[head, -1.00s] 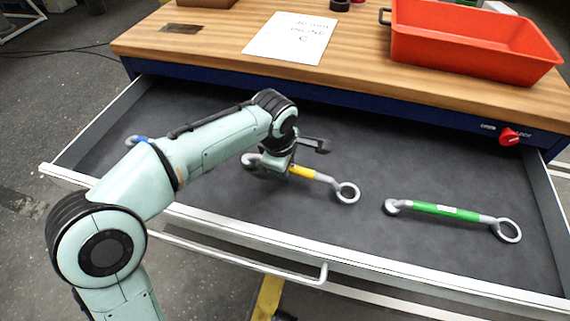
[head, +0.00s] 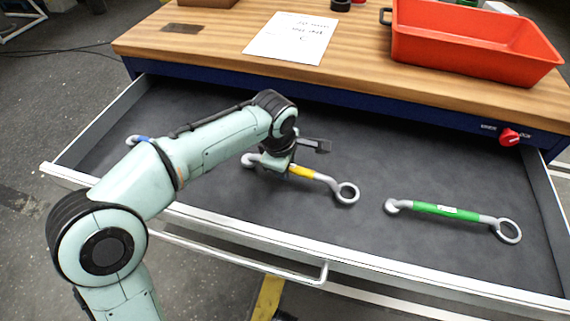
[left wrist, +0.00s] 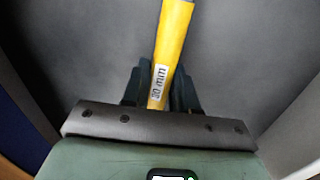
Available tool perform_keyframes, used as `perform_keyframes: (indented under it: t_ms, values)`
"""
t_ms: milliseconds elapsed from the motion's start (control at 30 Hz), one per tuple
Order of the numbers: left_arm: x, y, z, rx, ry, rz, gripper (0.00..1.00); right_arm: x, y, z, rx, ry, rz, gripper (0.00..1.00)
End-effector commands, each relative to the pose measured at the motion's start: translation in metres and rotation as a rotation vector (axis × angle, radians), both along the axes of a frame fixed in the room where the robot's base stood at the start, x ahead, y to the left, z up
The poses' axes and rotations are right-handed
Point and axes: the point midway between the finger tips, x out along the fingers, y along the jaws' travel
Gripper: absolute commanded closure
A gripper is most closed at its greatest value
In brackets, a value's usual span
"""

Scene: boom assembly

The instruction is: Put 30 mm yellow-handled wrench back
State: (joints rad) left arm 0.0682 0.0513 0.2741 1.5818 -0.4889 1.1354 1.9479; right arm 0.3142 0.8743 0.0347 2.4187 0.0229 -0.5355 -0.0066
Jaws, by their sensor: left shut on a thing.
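The yellow-handled wrench (head: 302,171) lies in the open drawer, in its middle part, with its ring end to the right and its other end to the left under my arm. Its yellow handle also shows in the left wrist view (left wrist: 171,42), with a white label that reads 30 mm. My left gripper (left wrist: 160,88) is shut on the yellow handle, one finger on each side. In the head view the left gripper (head: 284,166) is partly hidden behind its own wrist. The wrench looks at or very near the drawer floor. My right gripper is not in view.
The drawer (head: 230,222) stands open under the wooden bench top. A green-handled wrench (head: 448,210) lies to the right, and a blue-handled one (head: 140,139) is partly hidden at the left. A red bin (head: 470,50) and a paper sheet (head: 291,38) are on the bench.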

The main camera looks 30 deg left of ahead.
Motion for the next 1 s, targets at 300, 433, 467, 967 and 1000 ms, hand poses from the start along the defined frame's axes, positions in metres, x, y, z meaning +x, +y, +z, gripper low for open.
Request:
perform_keyframes:
  t_ms: [300,433,467,967,1000]
  values:
    - [0.0,0.0,-0.006,0.0,-0.002,0.0,1.0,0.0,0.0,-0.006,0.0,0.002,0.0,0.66]
    - [0.0,0.0,-0.009,0.0,-0.002,0.0,1.0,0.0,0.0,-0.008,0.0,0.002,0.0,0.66]
    - [0.0,0.0,-0.009,0.0,-0.002,0.0,1.0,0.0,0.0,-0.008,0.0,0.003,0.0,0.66]
    - [-0.001,0.0,-0.013,0.0,0.004,0.0,0.43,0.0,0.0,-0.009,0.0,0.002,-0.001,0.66]
    - [-0.001,0.0,-0.013,0.0,0.005,0.0,0.43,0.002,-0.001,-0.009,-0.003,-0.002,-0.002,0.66]
